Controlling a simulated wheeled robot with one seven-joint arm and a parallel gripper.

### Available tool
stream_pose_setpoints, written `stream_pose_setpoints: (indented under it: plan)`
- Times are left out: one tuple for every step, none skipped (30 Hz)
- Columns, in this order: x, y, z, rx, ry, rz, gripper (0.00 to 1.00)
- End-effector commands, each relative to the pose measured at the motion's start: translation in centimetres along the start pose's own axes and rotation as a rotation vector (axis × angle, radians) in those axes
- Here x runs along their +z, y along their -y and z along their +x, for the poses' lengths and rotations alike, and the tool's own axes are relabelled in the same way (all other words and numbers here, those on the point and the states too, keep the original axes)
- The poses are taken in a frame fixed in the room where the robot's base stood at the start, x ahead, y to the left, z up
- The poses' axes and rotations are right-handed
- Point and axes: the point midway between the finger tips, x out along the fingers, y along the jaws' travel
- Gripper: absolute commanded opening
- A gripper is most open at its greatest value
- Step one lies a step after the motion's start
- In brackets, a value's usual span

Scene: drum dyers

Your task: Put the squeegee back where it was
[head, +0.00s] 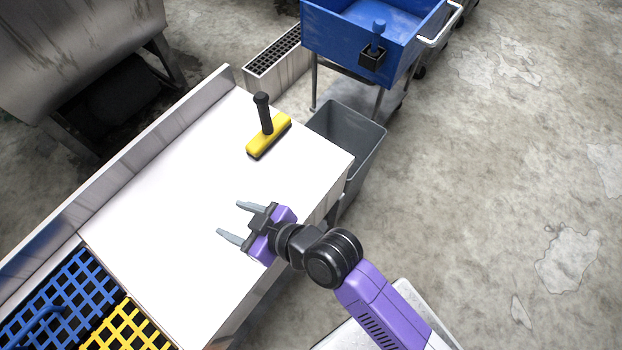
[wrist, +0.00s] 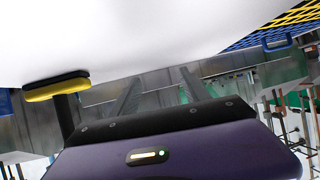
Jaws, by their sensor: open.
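The squeegee (head: 273,134), with a yellow head and an upright black handle, stands on the white tabletop (head: 170,210) near its far end. It also shows at the left of the wrist view (wrist: 57,90), where the picture is upside down. My gripper (head: 229,218) is open and empty over the front right part of the tabletop. Its two grey fingers (wrist: 160,78) are apart, with nothing between them. The squeegee is clear of the fingers, farther toward the table's far end.
A grey bin (head: 365,135) stands beyond the table's right corner. Blue (head: 62,295) and yellow grids (head: 125,330) lie at the near left. A raised ledge (head: 150,143) borders the table's left side.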

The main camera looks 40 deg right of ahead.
Motion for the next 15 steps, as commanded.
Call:
stream_pose_setpoints:
  plan:
    - [1.4, 0.1, -1.9, 0.038, -0.004, 0.042, 0.55]
    - [2.0, -0.2, -3.0, 0.065, -0.012, 0.065, 0.55]
    - [2.8, -0.5, -4.5, 0.099, -0.020, 0.092, 0.55]
    - [3.3, -0.7, -5.7, 0.124, -0.027, 0.111, 0.55]
    - [3.8, -1.0, -6.9, 0.150, -0.034, 0.127, 0.55]
    - [4.4, -1.3, -8.6, 0.183, -0.044, 0.147, 0.55]
    - [4.8, -1.6, -9.9, 0.208, -0.051, 0.160, 0.55]
    - [5.2, -1.9, -11.2, 0.231, -0.059, 0.171, 0.55]
    - [5.7, -2.2, -13.0, 0.262, -0.068, 0.182, 0.55]
    - [5.9, -2.5, -14.4, 0.283, -0.076, 0.190, 0.55]
    - [6.1, -2.8, -15.8, 0.305, -0.084, 0.194, 0.55]
    - [6.3, -3.1, -17.7, 0.331, -0.095, 0.200, 0.55]
    - [6.3, -3.4, -19.1, 0.350, -0.104, 0.200, 0.55]
    - [6.3, -3.5, -20.5, 0.365, -0.113, 0.201, 0.55]
    - [6.2, -3.8, -22.4, 0.386, -0.125, 0.198, 0.55]
